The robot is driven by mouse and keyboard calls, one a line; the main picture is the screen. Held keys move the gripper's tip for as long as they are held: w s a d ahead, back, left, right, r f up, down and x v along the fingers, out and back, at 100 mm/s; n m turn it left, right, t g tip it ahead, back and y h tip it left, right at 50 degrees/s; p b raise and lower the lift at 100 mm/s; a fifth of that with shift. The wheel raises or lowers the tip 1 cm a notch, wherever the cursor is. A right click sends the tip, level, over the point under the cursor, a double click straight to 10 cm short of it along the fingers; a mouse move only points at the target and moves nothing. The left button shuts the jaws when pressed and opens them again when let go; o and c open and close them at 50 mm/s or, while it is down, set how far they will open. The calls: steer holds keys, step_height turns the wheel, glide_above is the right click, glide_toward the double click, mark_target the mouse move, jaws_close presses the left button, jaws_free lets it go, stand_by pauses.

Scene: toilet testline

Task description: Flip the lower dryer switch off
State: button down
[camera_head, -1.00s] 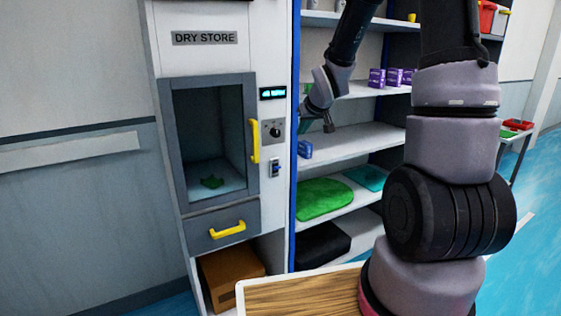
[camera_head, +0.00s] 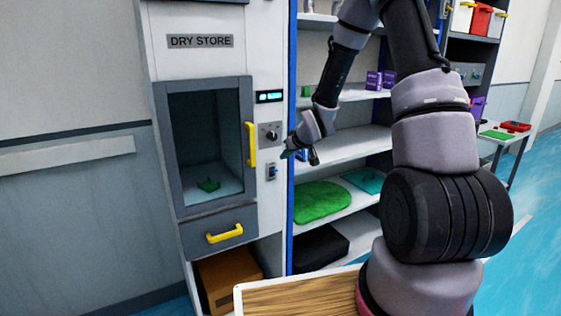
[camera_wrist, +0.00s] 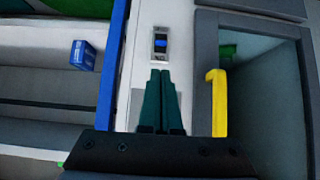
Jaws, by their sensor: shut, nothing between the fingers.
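The lower dryer switch (camera_head: 271,172) is a small dark plate with a blue part, set in the white strip right of the dryer door, below a round knob (camera_head: 270,134). In the wrist view the switch (camera_wrist: 160,45) lies just beyond my fingertips, with its blue part showing. My gripper (camera_head: 285,154) is right of the switch and slightly higher in the head view. In the wrist view my gripper (camera_wrist: 161,72) has its dark green fingers together and empty. They look apart from the switch, but the exact distance cannot be told.
The DRY STORE cabinet (camera_head: 163,120) has a glazed door with a yellow handle (camera_head: 250,145) and a drawer below. A green piece (camera_head: 208,185) lies inside. A blue upright (camera_head: 290,210) edges the open shelves to the right. A blue box (camera_wrist: 84,56) stands on one shelf.

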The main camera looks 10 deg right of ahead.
mark_target(274, 171)
steer(key=x, duration=0.9)
steer(key=shift+w+f, duration=0.1)
steer(key=shift+f, duration=0.05)
